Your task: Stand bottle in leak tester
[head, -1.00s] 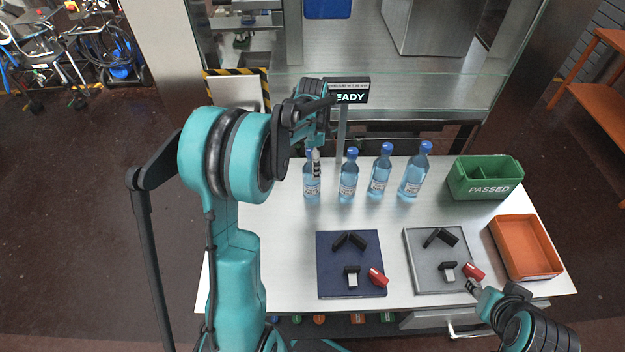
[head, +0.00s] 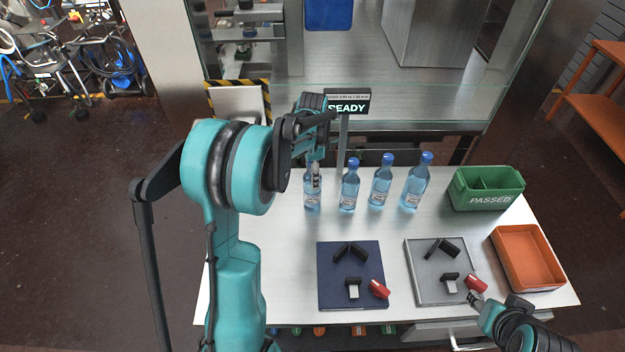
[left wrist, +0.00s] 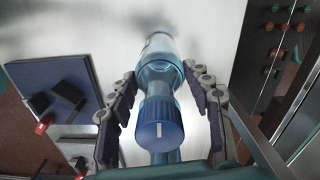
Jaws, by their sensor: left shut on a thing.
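A row of clear blue bottles with blue caps stands on the white table. My left gripper (head: 314,172) is around the upper part of the leftmost bottle (head: 312,198), which is upright and seems to stand on the table. In the left wrist view the bottle's blue cap (left wrist: 159,124) is between the fingers (left wrist: 160,105), which are shut on the bottle. A navy plate fixture (head: 330,292) and a grey plate fixture (head: 420,285) each carry black blocks and a red part. My right gripper (head: 474,298) is beside the grey plate's red part; its finger opening is too small to tell.
Three other bottles (head: 349,188) stand to the right of the held one. A sign post reading READY (head: 348,107) rises behind them. A green PASSED bin (head: 487,200) and an orange tray (head: 527,282) are at the right. The table between bottles and plates is clear.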

